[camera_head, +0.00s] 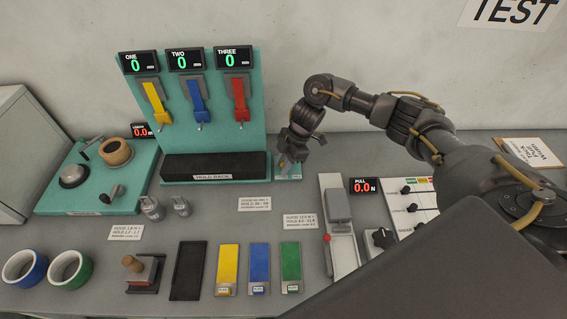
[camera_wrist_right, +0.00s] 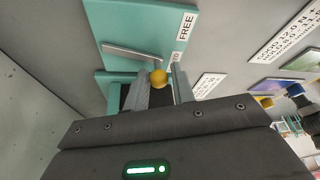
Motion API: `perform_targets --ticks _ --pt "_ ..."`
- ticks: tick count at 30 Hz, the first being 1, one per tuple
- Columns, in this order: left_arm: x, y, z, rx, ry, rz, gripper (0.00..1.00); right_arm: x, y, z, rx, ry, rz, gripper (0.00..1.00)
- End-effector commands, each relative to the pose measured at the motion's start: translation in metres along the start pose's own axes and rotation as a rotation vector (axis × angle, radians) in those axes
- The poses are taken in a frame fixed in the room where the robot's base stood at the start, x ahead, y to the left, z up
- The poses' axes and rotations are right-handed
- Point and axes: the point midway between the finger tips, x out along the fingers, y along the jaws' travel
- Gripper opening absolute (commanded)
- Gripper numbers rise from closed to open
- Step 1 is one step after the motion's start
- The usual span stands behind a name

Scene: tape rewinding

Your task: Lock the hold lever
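The hold lever shows in the right wrist view as a grey metal bar (camera_wrist_right: 130,53) with a yellow ball knob (camera_wrist_right: 158,78) near its end. It is on a teal plate (camera_wrist_right: 125,20) with a FREE label (camera_wrist_right: 186,27); a second label beside the knob is mostly hidden. My right gripper (camera_wrist_right: 161,82) has its fingers apart, with the knob between or just beyond the tips; contact cannot be told. In the head view my right gripper (camera_head: 288,158) is low over the small teal plate (camera_head: 290,178) at the hold-back bar's right end. My left gripper is not in view.
The teal board (camera_head: 225,110) with yellow, blue and red levers rises just left of my right gripper. The black hold-back bar (camera_head: 213,166) lies along its foot. A pull gauge (camera_head: 364,186) and a grey slide fixture (camera_head: 339,212) stand to the right. Colored blocks line the front.

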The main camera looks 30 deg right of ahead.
Motion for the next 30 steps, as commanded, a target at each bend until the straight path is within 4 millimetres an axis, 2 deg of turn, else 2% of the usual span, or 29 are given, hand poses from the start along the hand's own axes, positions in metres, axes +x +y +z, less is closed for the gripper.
perform_targets --ticks 1,5,6,10,15,23,24,28,30 --pt "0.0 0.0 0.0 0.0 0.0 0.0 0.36 0.0 0.0 0.0 0.0 0.0 0.0 0.19" --pt "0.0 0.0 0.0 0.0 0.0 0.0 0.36 0.0 0.0 0.0 0.0 0.0 0.0 0.02" --pt "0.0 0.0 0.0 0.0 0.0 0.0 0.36 0.0 0.0 0.0 0.0 0.0 0.0 0.0" --pt "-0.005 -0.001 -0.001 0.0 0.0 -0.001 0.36 -0.002 0.001 -0.002 0.016 0.001 0.006 0.0" --pt "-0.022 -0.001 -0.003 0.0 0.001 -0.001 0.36 -0.002 0.004 -0.007 0.109 0.001 0.044 0.0" --pt "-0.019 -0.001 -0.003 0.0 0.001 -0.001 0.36 0.002 0.005 -0.006 0.128 0.001 0.053 0.0" --pt "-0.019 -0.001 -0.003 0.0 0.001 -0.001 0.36 0.002 0.005 -0.006 0.127 0.001 0.054 0.21" --pt "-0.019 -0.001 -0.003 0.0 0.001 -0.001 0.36 0.002 0.005 -0.006 0.127 0.001 0.053 0.39" --pt "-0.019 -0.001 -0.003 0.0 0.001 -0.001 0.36 0.002 0.005 -0.006 0.127 0.001 0.053 0.41"
